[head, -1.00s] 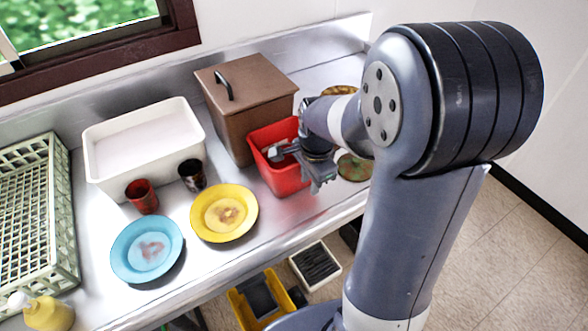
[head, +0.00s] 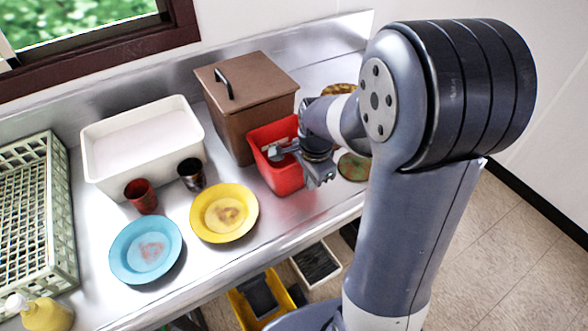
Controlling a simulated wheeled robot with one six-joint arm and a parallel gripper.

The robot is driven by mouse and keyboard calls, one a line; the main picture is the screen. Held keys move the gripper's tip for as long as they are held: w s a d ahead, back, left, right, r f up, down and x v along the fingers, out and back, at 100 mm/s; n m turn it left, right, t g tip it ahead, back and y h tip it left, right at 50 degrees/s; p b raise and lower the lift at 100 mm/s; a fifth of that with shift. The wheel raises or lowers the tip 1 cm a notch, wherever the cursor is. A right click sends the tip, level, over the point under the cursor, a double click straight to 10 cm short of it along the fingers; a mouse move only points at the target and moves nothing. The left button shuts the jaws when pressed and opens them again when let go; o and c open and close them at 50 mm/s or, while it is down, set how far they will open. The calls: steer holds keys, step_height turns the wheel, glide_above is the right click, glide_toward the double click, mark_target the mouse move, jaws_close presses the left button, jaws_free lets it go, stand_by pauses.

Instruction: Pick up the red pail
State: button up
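The red pail (head: 281,179) stands upright on the steel counter, in front of the brown lidded box, in the head view. My gripper (head: 297,164) is at the pail's right side and top, with one finger reaching over the opening and another part outside the front right wall. My arm hides the pail's right side. I cannot tell whether the fingers touch the wall or how far apart they are.
A brown box (head: 238,120) with a black handle stands behind the pail. A white tub (head: 118,165), a red cup (head: 141,196), a dark cup (head: 192,174), a yellow plate (head: 245,217) and a blue plate (head: 120,252) stand left. A green plate (head: 353,167) lies right.

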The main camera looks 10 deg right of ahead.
steer(key=o, duration=0.5)
steer(key=shift+r, duration=0.1)
